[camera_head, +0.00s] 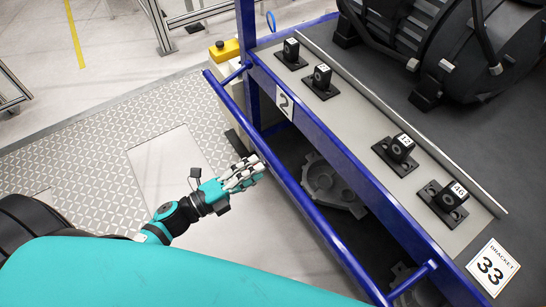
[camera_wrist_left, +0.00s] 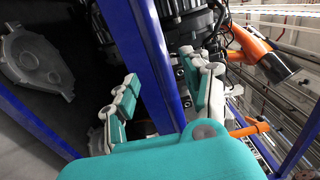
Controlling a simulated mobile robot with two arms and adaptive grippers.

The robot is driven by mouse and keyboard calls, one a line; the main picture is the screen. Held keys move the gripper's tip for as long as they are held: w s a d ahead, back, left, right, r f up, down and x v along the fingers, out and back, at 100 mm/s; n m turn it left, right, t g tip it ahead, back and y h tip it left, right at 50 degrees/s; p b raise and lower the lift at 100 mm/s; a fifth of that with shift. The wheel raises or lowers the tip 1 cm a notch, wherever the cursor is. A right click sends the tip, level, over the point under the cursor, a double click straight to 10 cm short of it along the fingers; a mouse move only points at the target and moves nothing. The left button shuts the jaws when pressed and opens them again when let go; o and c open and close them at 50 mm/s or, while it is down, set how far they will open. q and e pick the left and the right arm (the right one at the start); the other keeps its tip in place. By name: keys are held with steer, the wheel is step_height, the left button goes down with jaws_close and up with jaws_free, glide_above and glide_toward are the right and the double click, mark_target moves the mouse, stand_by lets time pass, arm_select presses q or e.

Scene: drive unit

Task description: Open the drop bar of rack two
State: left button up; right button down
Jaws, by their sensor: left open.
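Rack two (camera_head: 352,162) is a blue frame with a white "2" label (camera_head: 284,103) on its upper beam. Its drop bar (camera_head: 312,208) is a long blue tube running along the front, joined to the frame by short arms near both ends. My left gripper (camera_head: 256,170) is open, its fingertips at the bar's near side, around the middle of its upper half. In the left wrist view the fingers (camera_wrist_left: 162,98) stand apart with a blue bar (camera_wrist_left: 152,62) passing between them. I cannot tell whether they touch it. My right gripper is not in view.
Grey castings (camera_head: 330,185) lie on the shelf behind the bar. Black numbered blocks (camera_head: 400,150) and a large motor (camera_head: 435,40) are on top. A yellow box (camera_head: 224,50) stands by the bar's far end. The floor (camera_head: 165,165) in front is clear.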

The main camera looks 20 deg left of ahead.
mark_target(273, 162)
arm_select(q)
steer(key=x, duration=0.6)
steer(key=shift+p, duration=0.4)
steer(key=shift+c, duration=0.4)
jaws_close()
